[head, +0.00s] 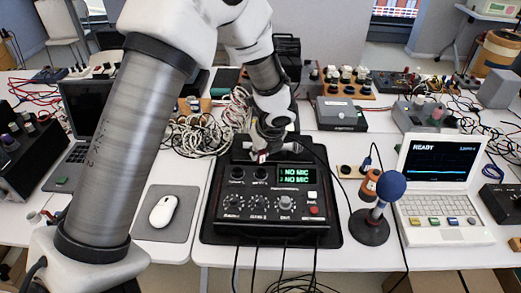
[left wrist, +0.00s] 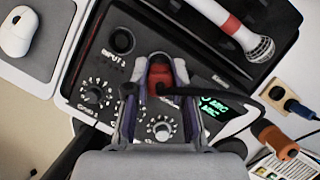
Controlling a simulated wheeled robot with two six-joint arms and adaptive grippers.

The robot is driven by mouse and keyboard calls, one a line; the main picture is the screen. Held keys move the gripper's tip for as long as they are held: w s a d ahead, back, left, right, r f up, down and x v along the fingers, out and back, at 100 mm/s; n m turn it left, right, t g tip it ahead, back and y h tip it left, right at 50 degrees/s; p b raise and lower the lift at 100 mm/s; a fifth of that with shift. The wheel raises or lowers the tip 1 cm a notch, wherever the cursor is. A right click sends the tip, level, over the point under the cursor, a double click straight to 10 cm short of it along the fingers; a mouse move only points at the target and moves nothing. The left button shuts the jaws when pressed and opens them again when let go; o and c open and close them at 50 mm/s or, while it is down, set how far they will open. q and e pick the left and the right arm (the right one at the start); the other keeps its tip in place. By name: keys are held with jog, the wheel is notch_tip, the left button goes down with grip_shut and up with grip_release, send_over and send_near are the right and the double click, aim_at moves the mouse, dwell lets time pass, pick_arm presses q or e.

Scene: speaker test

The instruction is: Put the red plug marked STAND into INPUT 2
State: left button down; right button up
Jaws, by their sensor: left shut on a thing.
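My left gripper (head: 262,153) reaches down over the back of a black audio box (head: 213,213). In the left wrist view the gripper (left wrist: 161,72) is shut on a red plug (left wrist: 160,80), with a black cable running from it to the right. Any marking on the plug is not readable. One round socket (left wrist: 122,40) shows open and empty left of the fingers. The fingers and plug cover the panel beside it, so I cannot tell whether the plug touches or sits in a socket. The box's green display (head: 296,174) reads NO MIC on both lines. My right gripper is not in view.
A microphone with a red band (left wrist: 235,27) lies behind the box. A blue foam microphone (head: 391,185) stands to the right, beside a white laptop (head: 437,160) reading READY. A white mouse (head: 163,211) lies left. Cables (head: 210,130) pile up behind.

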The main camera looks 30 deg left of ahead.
aim_at(263, 159)
pick_arm(q)
notch_tip(263, 159, down, 3)
jog(key=b, duration=0.2)
jog(key=shift+f+b, duration=0.15)
jog(key=shift+b, duration=0.25)
jog(key=shift+f, duration=0.5)
jog(key=shift+f+b, duration=0.25)
jog(key=shift+b, duration=0.1)
jog(key=c, duration=0.9)
grip_release()
jog(key=shift+r, duration=0.1)
jog(key=v, duration=1.2)
